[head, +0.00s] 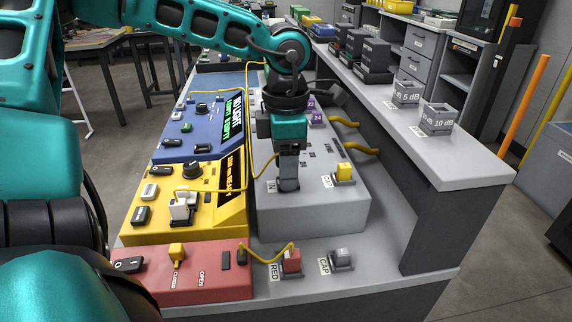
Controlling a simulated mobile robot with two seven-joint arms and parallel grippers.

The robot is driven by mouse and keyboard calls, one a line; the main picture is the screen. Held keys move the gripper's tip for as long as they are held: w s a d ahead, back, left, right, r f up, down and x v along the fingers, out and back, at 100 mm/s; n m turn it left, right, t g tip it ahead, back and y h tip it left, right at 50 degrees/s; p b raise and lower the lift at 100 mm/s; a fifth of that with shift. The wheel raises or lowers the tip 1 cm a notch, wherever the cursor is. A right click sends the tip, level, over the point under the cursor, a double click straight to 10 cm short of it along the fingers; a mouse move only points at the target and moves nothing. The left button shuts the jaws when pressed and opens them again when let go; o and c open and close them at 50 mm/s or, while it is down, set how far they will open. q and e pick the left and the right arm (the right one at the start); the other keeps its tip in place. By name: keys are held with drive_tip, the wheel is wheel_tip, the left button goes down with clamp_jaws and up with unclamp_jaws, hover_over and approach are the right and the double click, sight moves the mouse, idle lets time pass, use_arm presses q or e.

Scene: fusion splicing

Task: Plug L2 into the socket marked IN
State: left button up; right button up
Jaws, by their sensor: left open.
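My left gripper (288,184) points straight down at the top of the grey box (320,210), next to a small label (271,186) that seems to read IN. It hides the socket there, and any plug between or below its fingers is hidden too. I cannot make out a mark L2 on any plug. A thin yellow fibre (251,150) runs beside the gripper. A yellow plug (344,171) stands in a holder right of the gripper on the grey box. My right gripper is out of view.
Left of the grey box stand the blue unit (205,150), the yellow unit (205,175) with a white plug-like piece (181,209), and the red unit (212,280). A red plug (291,260) and a grey cap (342,257) are in front. A raised shelf (455,160) bounds the right.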

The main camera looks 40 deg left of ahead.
use_arm(q)
wheel_tip(320, 180, up, 12)
drive_tip(key=p, duration=0.1)
drive_tip(key=shift+r+p, duration=0.25)
drive_tip(key=shift+p, duration=0.1)
